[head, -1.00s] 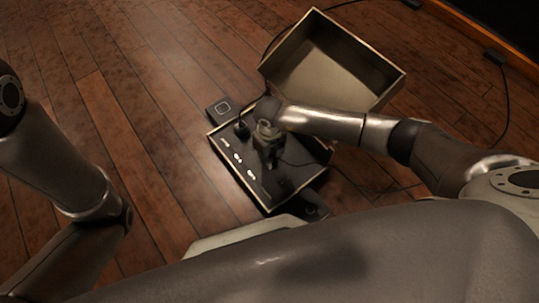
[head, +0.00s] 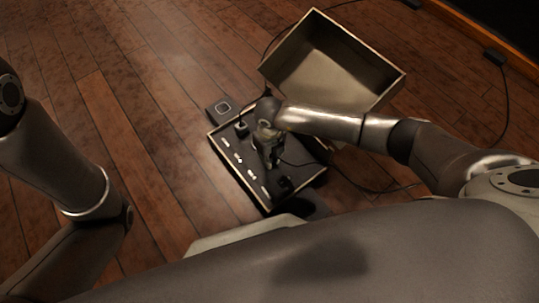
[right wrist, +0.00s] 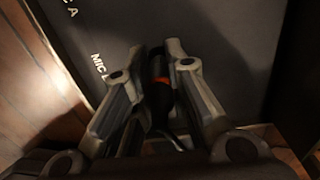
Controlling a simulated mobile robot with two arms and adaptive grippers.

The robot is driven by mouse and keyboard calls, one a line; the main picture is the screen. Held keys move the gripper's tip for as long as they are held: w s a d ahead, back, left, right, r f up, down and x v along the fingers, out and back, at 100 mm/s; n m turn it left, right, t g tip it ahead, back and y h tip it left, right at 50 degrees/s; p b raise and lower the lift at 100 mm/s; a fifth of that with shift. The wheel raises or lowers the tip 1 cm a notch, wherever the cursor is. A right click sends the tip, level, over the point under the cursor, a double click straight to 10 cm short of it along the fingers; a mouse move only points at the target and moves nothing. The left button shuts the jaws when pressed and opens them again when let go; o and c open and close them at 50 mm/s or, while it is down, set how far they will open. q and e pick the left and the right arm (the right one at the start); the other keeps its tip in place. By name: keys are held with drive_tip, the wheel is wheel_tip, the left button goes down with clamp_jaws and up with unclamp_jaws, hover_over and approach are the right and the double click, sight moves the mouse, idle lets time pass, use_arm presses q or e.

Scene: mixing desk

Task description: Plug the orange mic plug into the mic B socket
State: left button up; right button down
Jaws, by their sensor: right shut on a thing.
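The mixing desk (head: 234,172) is a dark panel with pale edges and a row of white labels, lying below my right arm. My right gripper (head: 272,162) is over the middle of the panel; in the right wrist view (right wrist: 161,60) it is shut on the orange mic plug (right wrist: 161,86), a dark body with an orange band. Its tip points at the panel beside a partly covered "MIC" label (right wrist: 101,65). The mic B socket is hidden, and I cannot tell whether the tip touches the panel. My left gripper is out of view.
A small dark square device (head: 223,107) lies at the desk's far left corner. A black plug (head: 241,130) stands at the panel's far left. A dark cable (head: 345,178) runs off right. The wooden floor at left is clear.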

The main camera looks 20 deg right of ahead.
drive_tip(key=shift+f+b, duration=0.4)
drive_tip(key=shift+f, duration=0.2)
drive_tip(key=c, duration=1.3)
unclamp_jaws()
drive_tip(key=shift+c, duration=0.2)
drive_tip(key=shift+r, duration=0.15)
wheel_tip(320, 180, up, 12)
drive_tip(key=shift+f, duration=0.1)
